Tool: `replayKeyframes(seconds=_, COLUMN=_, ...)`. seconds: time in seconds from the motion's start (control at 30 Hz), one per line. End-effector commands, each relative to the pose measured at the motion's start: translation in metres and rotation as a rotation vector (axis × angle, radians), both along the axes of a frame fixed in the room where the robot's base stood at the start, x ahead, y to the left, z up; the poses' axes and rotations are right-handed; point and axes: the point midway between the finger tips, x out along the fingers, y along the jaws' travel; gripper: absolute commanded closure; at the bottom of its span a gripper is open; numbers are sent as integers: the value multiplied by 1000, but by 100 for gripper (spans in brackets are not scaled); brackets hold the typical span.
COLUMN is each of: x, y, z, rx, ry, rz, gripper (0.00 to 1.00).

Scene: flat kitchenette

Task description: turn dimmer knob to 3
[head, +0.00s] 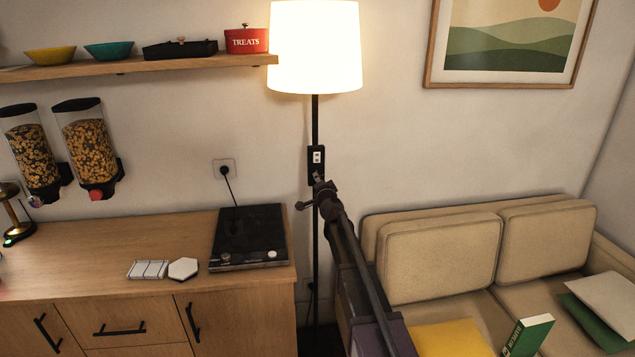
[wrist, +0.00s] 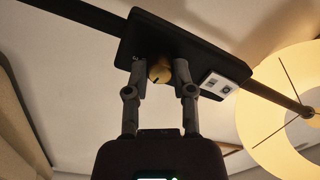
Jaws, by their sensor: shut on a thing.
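The dimmer box (head: 311,168) is a black box on the pole of a floor lamp. A small white label sits on it, too small to read. In the wrist view the dark box (wrist: 190,50) spans the top, with a white label (wrist: 218,84) to the right of the brass-coloured knob (wrist: 160,70). My gripper (wrist: 160,74) is shut on the knob, one finger on each side. In the head view my gripper (head: 320,187) is at the lower part of the box and hides the knob. The knob's setting cannot be read.
The lit lampshade (head: 315,46) is above the box. A beige sofa (head: 440,262) with a green book (head: 528,335) is to the right. A shelf (head: 130,67) juts out at upper left.

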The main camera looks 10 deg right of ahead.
Motion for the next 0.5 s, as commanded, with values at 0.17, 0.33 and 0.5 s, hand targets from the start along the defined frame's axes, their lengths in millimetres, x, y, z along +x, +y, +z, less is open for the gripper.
replayKeyframes(seconds=0.17, x=1, y=0, z=-1, rx=167, ry=0, rz=0, gripper=100)
replayKeyframes(seconds=0.33, x=1, y=0, z=-1, rx=329, ry=0, rz=0, gripper=100)
replayKeyframes(seconds=0.5, x=1, y=0, z=-1, rx=481, ry=0, rz=0, gripper=100)
